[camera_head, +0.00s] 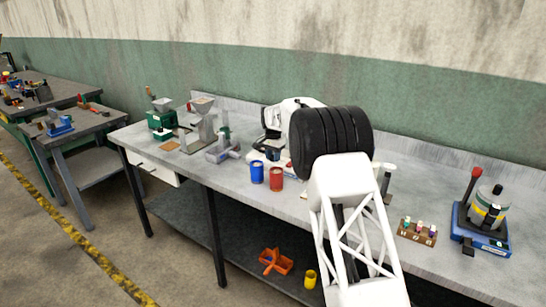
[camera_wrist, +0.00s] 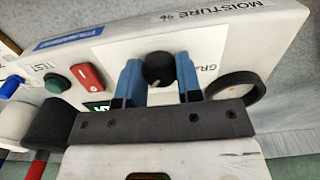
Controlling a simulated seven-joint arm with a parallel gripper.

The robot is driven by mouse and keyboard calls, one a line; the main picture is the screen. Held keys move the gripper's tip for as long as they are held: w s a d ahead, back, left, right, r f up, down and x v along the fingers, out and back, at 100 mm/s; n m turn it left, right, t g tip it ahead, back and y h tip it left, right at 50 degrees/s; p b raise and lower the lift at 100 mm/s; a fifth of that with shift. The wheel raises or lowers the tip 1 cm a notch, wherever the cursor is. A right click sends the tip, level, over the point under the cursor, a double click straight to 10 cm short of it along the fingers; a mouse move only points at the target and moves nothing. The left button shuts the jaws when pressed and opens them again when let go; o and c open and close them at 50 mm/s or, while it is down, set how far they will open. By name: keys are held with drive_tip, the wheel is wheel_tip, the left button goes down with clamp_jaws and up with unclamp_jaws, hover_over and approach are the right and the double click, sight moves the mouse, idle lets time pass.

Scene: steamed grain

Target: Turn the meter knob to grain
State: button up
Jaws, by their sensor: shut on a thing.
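In the wrist view the meter (camera_wrist: 210,42) is a white panel, tilted in the picture, marked "MOISTURE %". Its round black knob (camera_wrist: 159,69) sits between the two blue fingers of my gripper (camera_wrist: 158,80), which is shut on it. A pale mark shows at the knob's lower edge. A label beginning "GRA" stands right of the knob, partly covered by the right finger. Other labels around the knob are hidden or unreadable. In the camera_head view my arm hides much of the meter area, and I cannot make out the knob there.
The meter also carries a green button (camera_wrist: 57,82) by "TEST", a red switch (camera_wrist: 86,76) and a black ring (camera_wrist: 236,88). On the bench stand a blue cup (camera_head: 257,172), a red cup (camera_head: 276,179), a small rack (camera_head: 417,232) and a blue-based device (camera_head: 482,232) at right.

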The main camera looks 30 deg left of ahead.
drive_tip(key=shift+n, duration=0.4)
drive_tip(key=n, duration=0.7)
drive_tip(key=shift+n, duration=0.4)
drive_tip(key=n, duration=0.4)
drive_tip(key=shift+w+r+n, duration=0.1)
drive_tip(key=shift+n, duration=0.2)
drive_tip(key=n, duration=0.4)
drive_tip(key=shift+n, duration=0.4)
drive_tip(key=o, duration=0.9)
drive_tip(key=shift+o, duration=0.2)
